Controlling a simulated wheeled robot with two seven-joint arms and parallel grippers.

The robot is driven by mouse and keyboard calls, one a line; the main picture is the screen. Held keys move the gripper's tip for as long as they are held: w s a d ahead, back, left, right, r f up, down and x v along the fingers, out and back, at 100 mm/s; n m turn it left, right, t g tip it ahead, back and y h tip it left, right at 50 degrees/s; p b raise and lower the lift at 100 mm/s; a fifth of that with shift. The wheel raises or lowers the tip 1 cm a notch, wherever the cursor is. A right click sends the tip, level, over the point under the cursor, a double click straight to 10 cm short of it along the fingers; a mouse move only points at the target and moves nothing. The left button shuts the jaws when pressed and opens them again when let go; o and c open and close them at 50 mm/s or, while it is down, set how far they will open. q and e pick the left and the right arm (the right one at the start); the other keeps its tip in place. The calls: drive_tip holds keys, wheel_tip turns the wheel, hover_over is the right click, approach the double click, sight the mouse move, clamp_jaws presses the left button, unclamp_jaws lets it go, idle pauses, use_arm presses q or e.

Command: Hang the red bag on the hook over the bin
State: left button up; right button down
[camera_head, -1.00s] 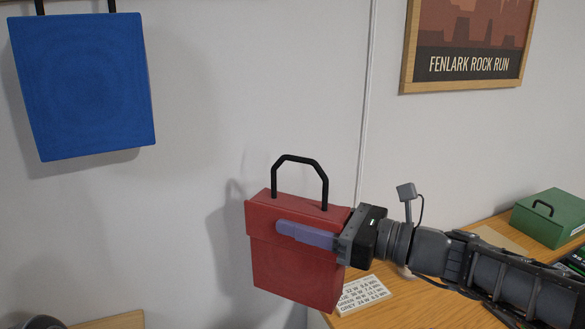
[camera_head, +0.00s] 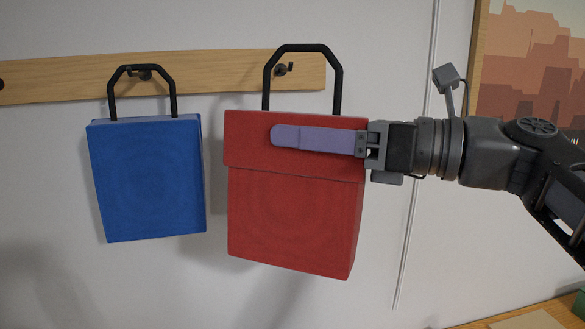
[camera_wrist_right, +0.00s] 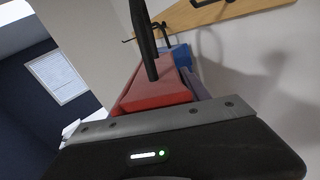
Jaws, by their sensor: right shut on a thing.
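The red bag (camera_head: 295,220) hangs upright in my right gripper (camera_head: 318,140), whose purple finger lies across its upper front. The gripper is shut on the bag from the right side. The bag's black handle (camera_head: 303,48) stands up in front of the wooden rail, and a dark hook (camera_head: 284,69) shows inside the handle loop, below its top bar. I cannot tell whether the handle is around the hook or in front of it. In the right wrist view the red bag (camera_wrist_right: 155,90) and its handle (camera_wrist_right: 144,35) show close up. No bin and no left gripper is in view.
A blue bag (camera_head: 148,185) hangs by its handle from the rail (camera_head: 215,65), just left of the red bag. A framed poster (camera_head: 535,65) is on the wall at right. A desk edge (camera_head: 540,314) shows at lower right. The wall below the bags is clear.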

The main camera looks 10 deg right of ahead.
drive_tip(key=shift+a, duration=0.1)
idle(0.3)
drive_tip(key=shift+w, duration=0.1)
drive_tip(key=w+f+p, duration=0.1)
drive_tip(key=w+p, duration=0.1)
drive_tip(key=w, duration=0.9)
drive_tip(key=shift+f, duration=0.35)
idle(0.8)
idle(0.6)
